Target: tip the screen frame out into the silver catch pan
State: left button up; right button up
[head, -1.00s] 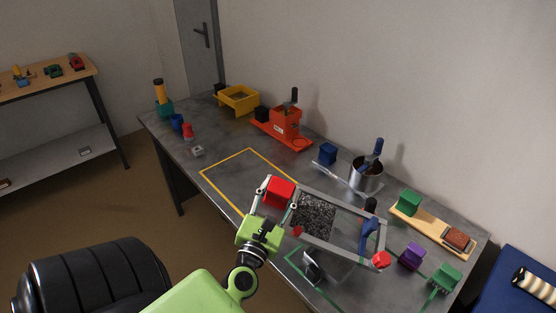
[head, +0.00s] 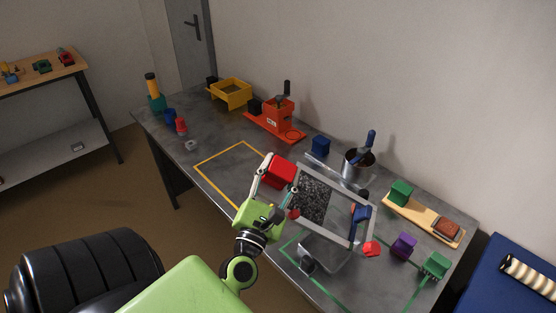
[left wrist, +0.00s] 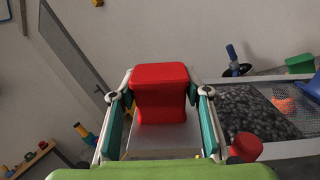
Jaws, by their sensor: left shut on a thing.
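My left gripper (head: 270,196) is shut on the red grip block (head: 282,170) at one end of the screen frame (head: 337,181). The frame is grey with a mesh, held above the table and tilted. Dark granules (head: 312,196) lie on the mesh toward the gripper end; the far end looks bare. In the left wrist view the red block (left wrist: 160,90) sits between the fingers, with the granules (left wrist: 250,110) at right. A silver pan (head: 330,257) shows partly under the frame, inside a green outline; the frame hides the rest. My right gripper is not in view.
A steel pot (head: 355,172) with a blue-handled tool stands behind the frame. A wooden board (head: 425,217) with a green block and brown brush, a purple block (head: 404,246) and a green block (head: 436,265) are at right. The yellow-outlined area (head: 215,163) is clear.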

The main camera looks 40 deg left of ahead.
pick_arm(q)
jog(key=shift+d+r+m+t+p, duration=0.2)
jog(key=shift+d+r+m, duration=0.1)
jog(key=shift+r, duration=0.3)
jog(key=shift+d+r+m+t+p, duration=0.1)
jog(key=shift+d+r+m+p, duration=0.15)
jog(key=shift+r, duration=0.35)
jog(key=shift+s+d+r+m+t+h+p, duration=0.1)
jog(key=shift+d+r+m+t+h, duration=0.1)
jog(key=shift+d+r+m, duration=0.4)
jog(key=shift+w+d+r+m+t+h+p, duration=0.15)
jog(key=shift+d+r+m+t, duration=0.15)
jog(key=shift+r, duration=0.4)
jog(key=shift+s+d+r+m+t+h+p, duration=0.15)
jog(key=shift+d+r+m, duration=0.25)
jog(key=shift+r+m, duration=0.2)
jog(key=d+r+m+t+h, duration=0.2)
jog(key=d+r+m+h, duration=0.2)
jog(key=d+m+h, duration=0.4)
jog(key=d+m, duration=0.5)
jog(key=m, duration=0.2)
jog(key=shift+s+d+h, duration=0.15)
jog(key=shift+d+h, duration=0.05)
jog(key=shift+h, duration=0.2)
jog(key=shift+r, duration=0.1)
